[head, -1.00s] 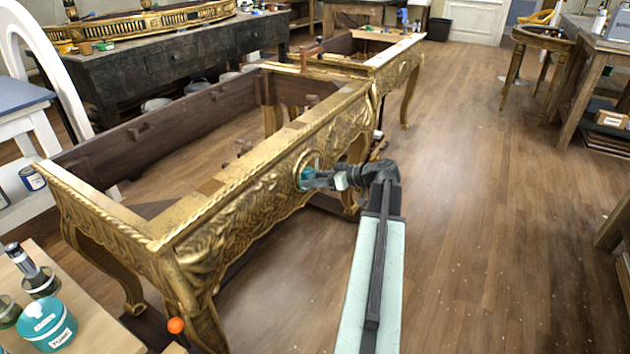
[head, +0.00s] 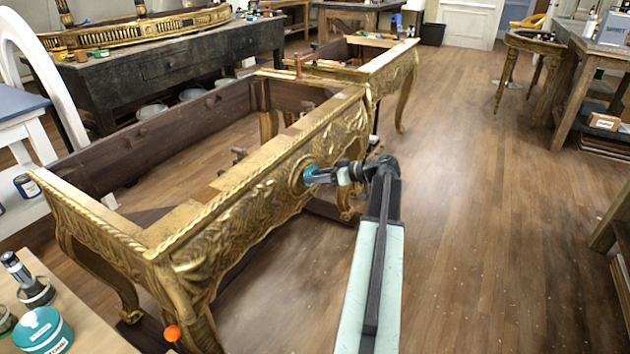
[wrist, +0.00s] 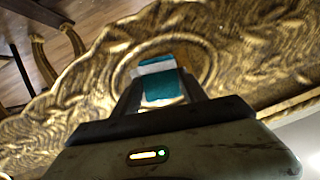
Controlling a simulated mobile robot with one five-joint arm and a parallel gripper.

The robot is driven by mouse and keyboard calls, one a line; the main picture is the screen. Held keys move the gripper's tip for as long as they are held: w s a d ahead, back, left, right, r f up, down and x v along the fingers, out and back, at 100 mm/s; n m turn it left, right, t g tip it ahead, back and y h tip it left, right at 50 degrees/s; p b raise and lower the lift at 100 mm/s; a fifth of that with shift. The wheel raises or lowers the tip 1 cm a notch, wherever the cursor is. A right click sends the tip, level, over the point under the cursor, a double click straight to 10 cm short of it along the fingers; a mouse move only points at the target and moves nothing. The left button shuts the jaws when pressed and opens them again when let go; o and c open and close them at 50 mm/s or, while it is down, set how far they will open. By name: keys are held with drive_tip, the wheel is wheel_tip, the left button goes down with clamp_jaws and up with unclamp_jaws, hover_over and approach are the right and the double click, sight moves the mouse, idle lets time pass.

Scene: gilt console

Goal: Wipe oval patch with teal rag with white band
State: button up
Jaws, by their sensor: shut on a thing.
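The gilt console (head: 255,155) stands with its carved front apron facing my arm. The oval patch (head: 299,171) is a framed oval in that apron, and it also shows in the wrist view (wrist: 203,62). My gripper (head: 318,176) is shut on the teal rag with white band (wrist: 162,85), in front of the oval. In the wrist view the rag sits between the fingers and overlaps the oval's middle. It appears to be against the surface, but I cannot tell for certain. The rag and fingers hide part of the oval.
A dark workbench (head: 180,62) stands behind the console. A light table with a teal tub (head: 42,330) is at the lower left. An orange ball (head: 172,333) is by the console's near leg. The wooden floor (head: 480,200) to the right is clear.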

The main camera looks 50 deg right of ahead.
drive_tip(key=d, duration=0.2)
drive_tip(key=w+d, duration=0.1)
drive_tip(key=shift+d, duration=0.4)
drive_tip(key=shift+s, duration=0.15)
drive_tip(key=shift+s+a, duration=0.2)
drive_tip(key=shift+a, duration=0.95)
drive_tip(key=shift+s+a, duration=0.2)
drive_tip(key=shift+a, duration=0.9)
drive_tip(key=shift+s+a, duration=0.2)
drive_tip(key=shift+a, duration=0.5)
drive_tip(key=shift+s+a, duration=0.25)
drive_tip(key=shift+a, duration=0.4)
drive_tip(key=shift+s+a, duration=0.2)
drive_tip(key=shift+a, duration=0.5)
drive_tip(key=s+d, duration=0.1)
drive_tip(key=s, duration=0.4)
drive_tip(key=shift+s+d, duration=0.3)
drive_tip(key=shift+s, duration=0.1)
